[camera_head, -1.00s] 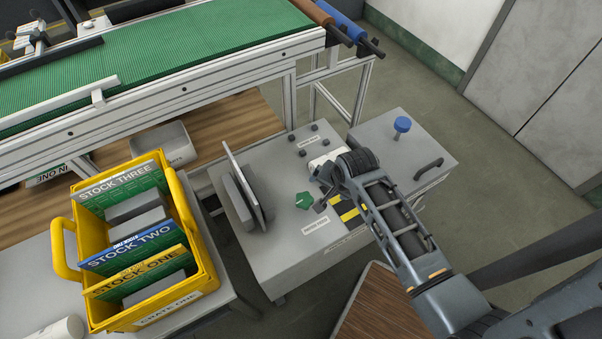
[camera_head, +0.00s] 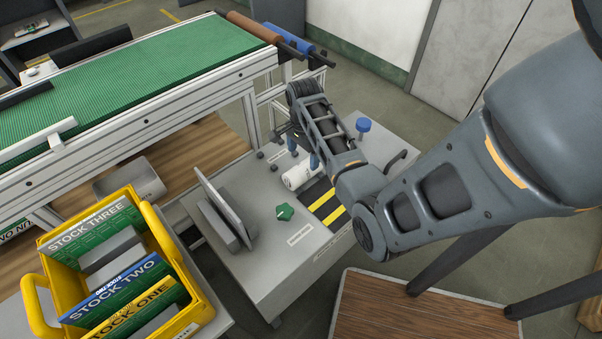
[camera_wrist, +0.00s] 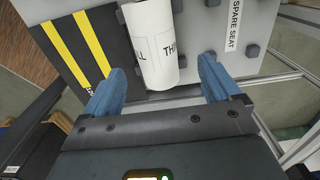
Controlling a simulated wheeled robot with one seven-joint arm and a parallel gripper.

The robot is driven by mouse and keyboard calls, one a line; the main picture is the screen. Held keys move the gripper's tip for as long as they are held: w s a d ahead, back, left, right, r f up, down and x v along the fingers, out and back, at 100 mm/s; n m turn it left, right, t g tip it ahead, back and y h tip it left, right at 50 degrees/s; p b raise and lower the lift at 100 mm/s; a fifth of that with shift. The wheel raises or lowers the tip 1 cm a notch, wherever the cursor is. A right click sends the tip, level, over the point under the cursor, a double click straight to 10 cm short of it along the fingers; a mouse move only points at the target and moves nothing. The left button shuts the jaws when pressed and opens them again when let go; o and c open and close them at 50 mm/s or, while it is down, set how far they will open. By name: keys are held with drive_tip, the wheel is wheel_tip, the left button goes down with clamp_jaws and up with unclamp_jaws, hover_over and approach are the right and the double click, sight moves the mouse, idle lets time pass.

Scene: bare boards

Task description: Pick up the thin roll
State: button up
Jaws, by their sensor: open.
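The thin roll is a white cylinder with black lettering. In the wrist view the thin roll (camera_wrist: 155,40) lies on the grey bench top, its near end reaching into the gap between my blue fingers. In the head view the thin roll (camera_head: 297,177) lies beside the black and yellow striped patch, partly behind my arm. My gripper (camera_wrist: 162,75) is open and empty, with one finger to each side of the roll in the picture. I cannot tell how far the fingers are above it. In the head view my gripper (camera_head: 303,152) is partly hidden by my wrist.
The grey bench (camera_head: 265,250) also carries a green knob (camera_head: 284,212), a tilted plate (camera_head: 212,200), a blue knob (camera_head: 363,125) and small dark pegs. A green conveyor (camera_head: 150,75) with rollers stands behind. A yellow crate (camera_head: 190,325) of labelled stock stands left.

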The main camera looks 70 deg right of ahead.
sight(302, 166)
drive_tip(key=f, duration=0.5)
drive_tip(key=a+f, duration=0.1)
drive_tip(key=f, duration=0.1)
drive_tip(key=shift+f, duration=0.3)
drive_tip(key=c, duration=1.2)
